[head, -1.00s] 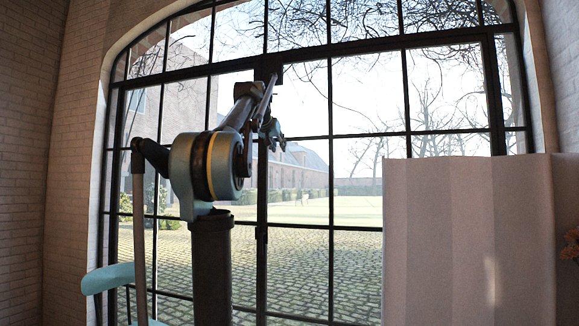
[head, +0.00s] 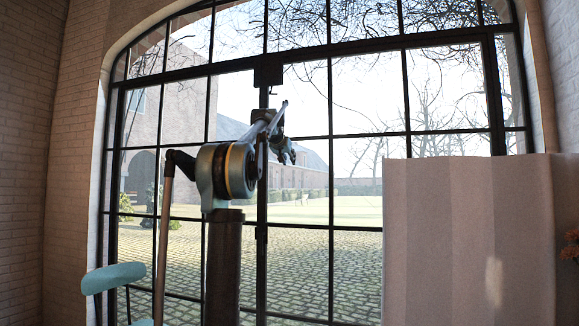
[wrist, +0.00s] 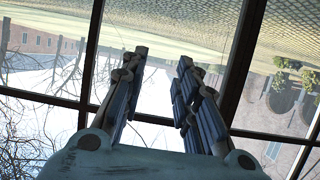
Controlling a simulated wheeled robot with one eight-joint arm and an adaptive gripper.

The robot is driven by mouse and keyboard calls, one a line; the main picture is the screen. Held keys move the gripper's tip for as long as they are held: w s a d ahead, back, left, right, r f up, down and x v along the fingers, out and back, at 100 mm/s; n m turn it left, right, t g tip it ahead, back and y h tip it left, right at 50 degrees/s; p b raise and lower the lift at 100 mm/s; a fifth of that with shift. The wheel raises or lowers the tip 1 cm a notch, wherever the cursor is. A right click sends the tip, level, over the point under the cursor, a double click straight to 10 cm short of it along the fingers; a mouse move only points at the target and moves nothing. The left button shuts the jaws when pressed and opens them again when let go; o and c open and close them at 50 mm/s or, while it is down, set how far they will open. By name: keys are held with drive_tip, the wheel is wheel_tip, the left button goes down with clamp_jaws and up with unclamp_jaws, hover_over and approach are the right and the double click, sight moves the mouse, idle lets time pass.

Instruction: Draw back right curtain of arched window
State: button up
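The right curtain (head: 470,240) is a pale, pleated panel. It hangs over the lower right of the arched window (head: 345,132) in the head view, with its straight top edge below the upper panes. My gripper (head: 288,155) is in front of the middle panes, well left of the curtain and apart from it. In the wrist view my gripper (wrist: 163,58) is open, its two dark blue fingers spread with nothing between them. The curtain is not in the wrist view, which shows only window bars, panes and the courtyard, upside down.
A light blue chair (head: 113,278) stands at the lower left. Orange flowers (head: 571,243) show at the right edge, beside the curtain. Brick walls (head: 60,150) frame the window. The space between my gripper and the curtain looks clear.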

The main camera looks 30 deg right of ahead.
drive_tip(key=shift+x, duration=1.7)
drive_tip(key=shift+c, duration=0.5)
clamp_jaws()
